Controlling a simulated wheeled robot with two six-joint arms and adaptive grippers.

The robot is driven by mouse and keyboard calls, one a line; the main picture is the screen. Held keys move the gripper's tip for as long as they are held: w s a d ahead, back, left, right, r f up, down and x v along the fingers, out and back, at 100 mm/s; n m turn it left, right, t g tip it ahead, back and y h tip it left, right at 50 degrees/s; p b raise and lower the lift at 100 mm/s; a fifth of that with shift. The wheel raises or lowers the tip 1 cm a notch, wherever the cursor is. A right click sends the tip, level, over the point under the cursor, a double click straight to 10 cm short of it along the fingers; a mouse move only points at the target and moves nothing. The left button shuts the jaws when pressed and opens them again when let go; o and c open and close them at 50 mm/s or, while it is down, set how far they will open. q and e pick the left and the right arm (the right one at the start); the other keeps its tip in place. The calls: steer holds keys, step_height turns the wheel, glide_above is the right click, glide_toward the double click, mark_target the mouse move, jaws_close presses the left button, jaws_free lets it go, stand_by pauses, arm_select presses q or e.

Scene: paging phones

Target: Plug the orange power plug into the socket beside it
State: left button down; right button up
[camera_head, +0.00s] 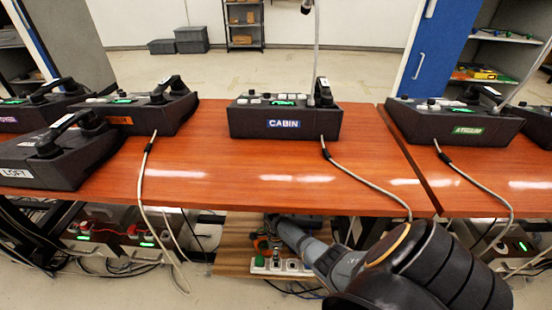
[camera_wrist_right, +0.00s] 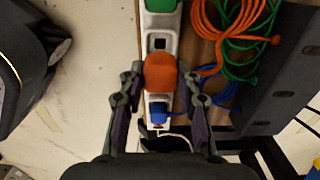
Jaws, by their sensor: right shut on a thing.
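The orange power plug (camera_wrist_right: 160,73) is between the two fingers of my right gripper (camera_wrist_right: 162,78), which is shut on it. The plug sits over the white power strip (camera_wrist_right: 157,22); I cannot tell whether its prongs are in a hole. Just above it in the wrist view is an empty socket (camera_wrist_right: 160,43). A green plug (camera_wrist_right: 161,4) is beyond that, and a blue plug (camera_wrist_right: 158,112) is below the orange one. In the head view the strip (camera_head: 291,266) lies under the table, with my right arm reaching down to it. My left gripper is not in view.
Orange cable (camera_wrist_right: 207,72) and green cable (camera_wrist_right: 236,72) lie coiled right of the strip. A dark panel (camera_wrist_right: 284,70) stands farther right. The table (camera_head: 215,185) overhangs the strip and carries several phone consoles, including CABIN (camera_head: 284,124). Grey cords hang over its front edge.

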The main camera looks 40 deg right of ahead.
steer(key=shift+f+b, duration=2.3)
steer(key=shift+f, duration=0.6)
steer(key=shift+f, duration=0.35)
steer(key=o, duration=1.2)
steer(key=shift+o, duration=0.2)
step_height(320, 180, up, 11)
steer(key=shift+r, duration=0.5)
